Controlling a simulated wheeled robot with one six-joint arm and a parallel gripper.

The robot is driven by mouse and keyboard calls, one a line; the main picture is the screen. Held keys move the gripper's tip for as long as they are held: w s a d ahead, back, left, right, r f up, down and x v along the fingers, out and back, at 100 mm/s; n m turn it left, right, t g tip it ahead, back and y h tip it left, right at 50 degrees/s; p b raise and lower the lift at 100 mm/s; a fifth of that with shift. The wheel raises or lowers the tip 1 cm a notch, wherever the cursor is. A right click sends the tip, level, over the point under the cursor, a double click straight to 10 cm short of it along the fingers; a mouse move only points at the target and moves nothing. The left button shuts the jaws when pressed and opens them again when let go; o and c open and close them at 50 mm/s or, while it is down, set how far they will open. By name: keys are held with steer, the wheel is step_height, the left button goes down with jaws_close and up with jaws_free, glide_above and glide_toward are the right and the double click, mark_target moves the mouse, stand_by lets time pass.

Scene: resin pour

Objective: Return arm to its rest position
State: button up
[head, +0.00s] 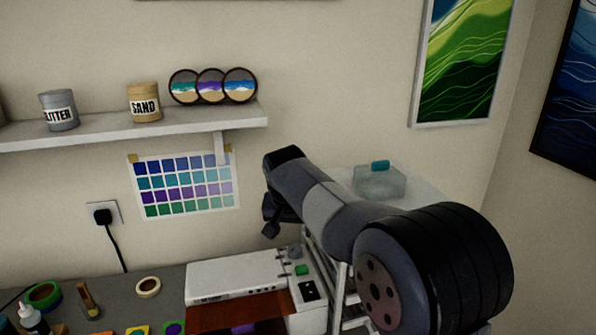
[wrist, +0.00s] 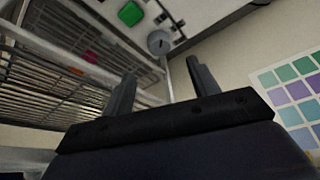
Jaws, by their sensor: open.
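My arm reaches across the right half of the head view, from the large dark joint at the lower right toward the wall. My gripper (wrist: 163,90) shows in the wrist view with its two dark fingers apart and nothing between them. In the head view its end hangs above the white machine (head: 237,274), and the fingers are mostly hidden behind the wrist there. A wire rack (wrist: 70,75) lies beyond the fingers on the left of the wrist view. A green button (wrist: 131,13) and a grey knob (wrist: 159,42) show above the fingers.
A wall shelf (head: 130,130) with jars and round coasters is left of the arm. A colour chart (head: 187,184) hangs below it. A clear container with a teal top (head: 380,181) stands behind the arm. Tape rolls (head: 148,287) and bottles lie on the grey bench.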

mark_target(295, 248)
steer(key=p+x, duration=0.1)
steer(key=x, duration=0.8)
steer(key=shift+f+p, duration=0.15)
steer(key=shift+p, duration=0.25)
steer(key=shift+m, duration=0.3)
